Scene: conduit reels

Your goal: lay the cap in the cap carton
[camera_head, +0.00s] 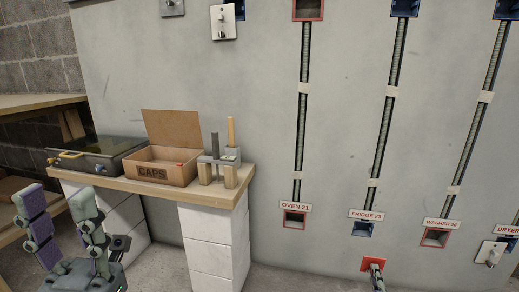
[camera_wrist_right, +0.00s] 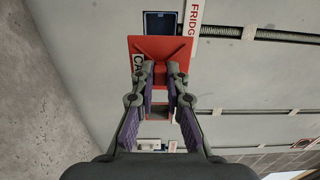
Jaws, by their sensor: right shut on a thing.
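The red cap (camera_head: 372,263) is a square plate held in front of the wall, just below the blue box labelled FRIDGE 21 (camera_head: 364,229). My right gripper (camera_head: 376,272) is shut on it. In the right wrist view the cap (camera_wrist_right: 146,46) sits at the fingertips of the gripper (camera_wrist_right: 160,82), partly covering the blue box behind. The cap carton (camera_head: 152,174) is an open cardboard box marked CAPS on a wooden bench at the left, with its flap raised at the back. A small red spot shows at its right rim. My left gripper (camera_head: 57,205) is open and empty before the bench.
The bench (camera_head: 180,190) stands on white blocks. A dark case (camera_head: 95,158) sits left of the carton and a wooden tool holder (camera_head: 218,172) right of it. Conduits (camera_head: 302,120) run down the wall to labelled boxes. A white plate (camera_head: 490,253) hangs at lower right.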

